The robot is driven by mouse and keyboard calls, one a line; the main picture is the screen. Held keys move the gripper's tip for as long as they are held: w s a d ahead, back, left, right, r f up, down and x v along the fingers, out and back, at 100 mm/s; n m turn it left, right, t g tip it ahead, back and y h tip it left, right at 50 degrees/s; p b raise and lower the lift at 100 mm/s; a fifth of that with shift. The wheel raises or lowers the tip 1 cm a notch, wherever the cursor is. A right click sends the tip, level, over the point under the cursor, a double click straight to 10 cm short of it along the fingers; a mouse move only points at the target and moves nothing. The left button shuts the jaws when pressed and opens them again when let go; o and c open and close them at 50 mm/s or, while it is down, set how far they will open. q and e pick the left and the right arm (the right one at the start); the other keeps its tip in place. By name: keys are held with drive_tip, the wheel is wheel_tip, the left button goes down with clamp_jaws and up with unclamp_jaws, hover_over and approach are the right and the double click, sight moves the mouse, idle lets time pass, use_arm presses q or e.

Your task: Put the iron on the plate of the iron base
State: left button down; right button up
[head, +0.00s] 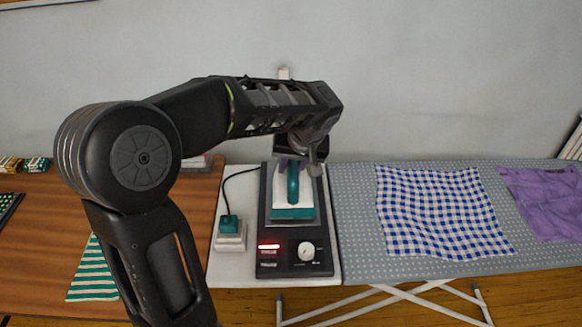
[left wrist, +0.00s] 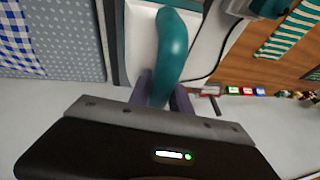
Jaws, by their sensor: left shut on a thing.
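The iron (head: 293,208) has a white body, a teal handle and a teal lower edge. In the head view it is over the upper part of the dark iron base (head: 285,245), lined up with it; I cannot tell whether it touches the plate, which it mostly hides. My left gripper (head: 293,162) comes from above and is shut on the far end of the handle. In the left wrist view the teal handle of the iron (left wrist: 172,45) runs between the purple-grey fingers of the left gripper (left wrist: 163,92). My right gripper is not in view.
The base stands on a white stand (head: 215,270) with a teal plug block (head: 230,232) and black cable. At right, a grey ironing board (head: 355,240) bears a blue checked cloth (head: 440,212) and a purple cloth (head: 545,200). A striped cloth (head: 92,275) lies on the brown table (head: 40,215).

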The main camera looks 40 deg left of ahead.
use_arm(q)
drive_tip(key=shift+w+f, duration=0.1)
drive_tip(key=shift+f, duration=0.25)
drive_tip(key=shift+f, duration=0.2)
drive_tip(key=c, duration=1.2)
unclamp_jaws()
drive_tip(key=shift+r, duration=0.1)
drive_tip(key=shift+r, duration=0.15)
drive_tip(key=b+v, duration=0.1)
drive_tip(key=v, duration=1.1)
